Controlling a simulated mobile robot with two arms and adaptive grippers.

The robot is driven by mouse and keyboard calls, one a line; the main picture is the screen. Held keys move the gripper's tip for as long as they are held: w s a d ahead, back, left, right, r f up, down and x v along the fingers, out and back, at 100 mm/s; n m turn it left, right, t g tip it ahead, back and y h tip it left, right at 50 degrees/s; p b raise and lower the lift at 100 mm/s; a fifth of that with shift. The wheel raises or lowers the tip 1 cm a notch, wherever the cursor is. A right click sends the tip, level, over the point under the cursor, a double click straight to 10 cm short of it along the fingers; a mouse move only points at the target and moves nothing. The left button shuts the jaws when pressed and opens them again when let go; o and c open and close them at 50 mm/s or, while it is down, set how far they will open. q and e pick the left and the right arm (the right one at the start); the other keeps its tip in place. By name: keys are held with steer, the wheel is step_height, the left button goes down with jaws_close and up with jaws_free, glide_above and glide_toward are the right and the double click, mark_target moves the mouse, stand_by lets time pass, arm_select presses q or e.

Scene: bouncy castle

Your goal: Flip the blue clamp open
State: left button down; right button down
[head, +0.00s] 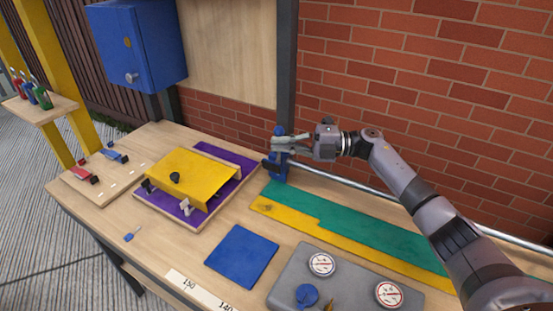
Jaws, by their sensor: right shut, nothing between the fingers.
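A blue clamp (279,174) stands upright at the back of the bench, at the left end of a metal pipe. My right gripper (276,147) comes in from the right, and its shut fingers overlap the upper part of this clamp. I cannot tell if they touch it. The fingers hide part of the clamp, so its latch is unclear. A smaller blue toggle clamp (115,153) lies on a wooden board at the left, beside a red one (83,173). My left gripper is out of view.
A yellow panel (190,175) sits on a purple-topped board (158,200) left of the gripper. Green and yellow strips (345,230), a blue square (241,256) and a grey gauge box (290,275) lie in front. A brick wall (430,70) stands close behind.

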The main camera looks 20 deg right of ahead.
steer(key=shift+w+d+r+m+t+y+b, duration=0.2)
steer(key=shift+w+d+m+b, duration=0.1)
steer(key=shift+w+d+m, duration=0.25)
steer(key=shift+w+d+r+m+t+y+b, duration=0.15)
steer(key=shift+w+d+m+t+y+b, duration=0.15)
steer(key=shift+d+m, duration=0.3)
steer(key=shift+d, duration=0.1)
steer(key=v, duration=1.2)
steer(key=shift+g, duration=0.3)
steer(key=shift+w+r, duration=0.1)
steer(key=shift+r, duration=0.05)
